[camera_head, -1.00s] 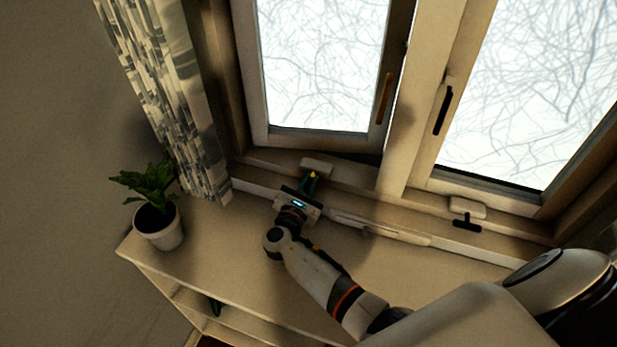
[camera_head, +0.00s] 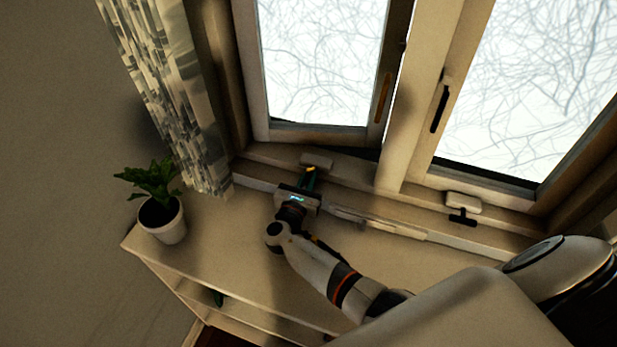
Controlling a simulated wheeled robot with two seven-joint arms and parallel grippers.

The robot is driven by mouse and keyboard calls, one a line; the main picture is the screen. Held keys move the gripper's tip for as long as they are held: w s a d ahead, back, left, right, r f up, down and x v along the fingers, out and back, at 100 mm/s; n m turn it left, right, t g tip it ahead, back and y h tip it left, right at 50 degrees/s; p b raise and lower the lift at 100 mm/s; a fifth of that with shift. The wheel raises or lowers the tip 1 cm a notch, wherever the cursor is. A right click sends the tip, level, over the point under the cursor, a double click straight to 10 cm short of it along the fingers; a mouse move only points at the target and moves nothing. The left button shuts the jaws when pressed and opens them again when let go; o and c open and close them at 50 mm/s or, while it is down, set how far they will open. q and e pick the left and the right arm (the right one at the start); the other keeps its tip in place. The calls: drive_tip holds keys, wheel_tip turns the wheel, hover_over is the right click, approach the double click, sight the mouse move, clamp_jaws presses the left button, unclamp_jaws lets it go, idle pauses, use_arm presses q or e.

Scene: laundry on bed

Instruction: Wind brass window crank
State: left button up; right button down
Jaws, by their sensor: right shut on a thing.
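The window crank's pale housing (camera_head: 317,161) sits on the sill below the left window sash (camera_head: 320,137). My right gripper (camera_head: 309,177) is at this housing, shut on the window crank. A small yellowish part shows at the fingertips, but the fingers and gripper body hide most of the crank. The left sash stands slightly ajar, with a dark gap at its lower right corner. A second housing with a dark crank (camera_head: 463,217) sits below the right window and is untouched. My left gripper is not in view.
A potted plant (camera_head: 163,221) stands at the left end of the pale shelf top (camera_head: 240,246). A patterned curtain (camera_head: 180,110) hangs left of the window. A long pale object (camera_head: 380,225) lies along the sill right of my gripper.

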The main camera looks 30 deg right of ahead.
drive_tip(key=shift+r, duration=0.15)
drive_tip(key=c, duration=1.4)
unclamp_jaws()
drive_tip(key=shift+c, duration=0.2)
drive_tip(key=v, duration=0.3)
drive_tip(key=b+v, duration=0.1)
drive_tip(key=v, duration=0.3)
drive_tip(key=b+v, duration=0.1)
drive_tip(key=v, duration=0.2)
drive_tip(key=shift+s+a+f, duration=0.2)
drive_tip(key=shift+a+f, duration=0.05)
drive_tip(key=shift+a, duration=0.05)
drive_tip(key=shift+s+a+r, duration=0.1)
drive_tip(key=shift+s+a, duration=0.3)
drive_tip(key=shift+a, duration=0.05)
